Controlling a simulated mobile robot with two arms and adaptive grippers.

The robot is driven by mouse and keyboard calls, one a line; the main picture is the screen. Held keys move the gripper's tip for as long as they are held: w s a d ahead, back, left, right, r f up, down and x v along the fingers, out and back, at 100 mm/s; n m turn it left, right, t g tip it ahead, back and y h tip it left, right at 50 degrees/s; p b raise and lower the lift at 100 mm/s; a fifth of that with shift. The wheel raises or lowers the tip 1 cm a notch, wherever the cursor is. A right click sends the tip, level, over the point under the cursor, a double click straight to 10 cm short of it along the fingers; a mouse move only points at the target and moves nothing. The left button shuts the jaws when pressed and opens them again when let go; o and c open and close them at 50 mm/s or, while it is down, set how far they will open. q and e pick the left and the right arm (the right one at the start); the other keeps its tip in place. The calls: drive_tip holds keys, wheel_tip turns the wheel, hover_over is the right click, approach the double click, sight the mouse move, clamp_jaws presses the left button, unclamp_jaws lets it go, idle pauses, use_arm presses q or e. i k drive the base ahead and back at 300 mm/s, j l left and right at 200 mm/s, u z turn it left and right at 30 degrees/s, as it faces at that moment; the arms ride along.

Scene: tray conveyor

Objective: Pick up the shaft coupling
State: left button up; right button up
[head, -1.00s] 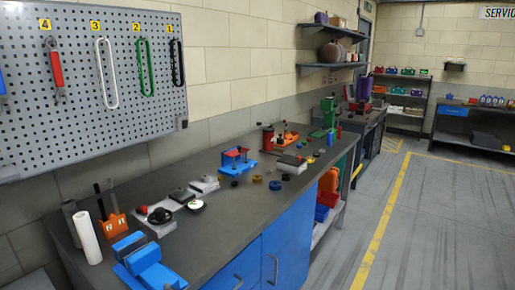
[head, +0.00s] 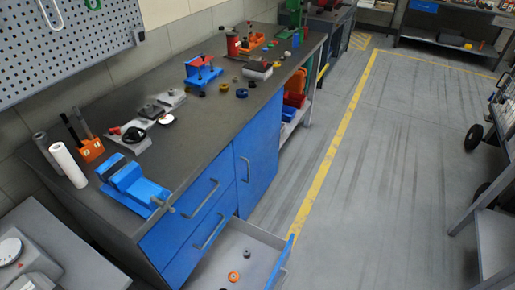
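I cannot tell for certain which part is the shaft coupling. Small round parts lie on the workbench (head: 190,140), among them a blue ring (head: 241,93), a yellow ring (head: 224,87) and a dark ring (head: 202,94). An open drawer (head: 207,267) at the bench front also holds small parts: a grey one (head: 247,253), an orange ring (head: 233,277) and a dark one at the picture's lower edge. They are too small to name surely. Neither of my grippers is in view.
A blue vise (head: 137,188) stands at the bench's near end, beside a white roll (head: 69,165) and an orange tool holder (head: 90,150). The open drawer juts into the floor space. A grey cart (head: 492,235) stands at the right. The floor between is clear.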

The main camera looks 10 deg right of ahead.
sight(246, 251)
drive_tip(key=k+l+z, duration=0.1)
drive_tip(key=k, duration=0.35)
drive_tip(key=k+l+z, duration=0.1)
drive_tip(key=k+l, duration=0.15)
drive_tip(key=k, duration=0.15)
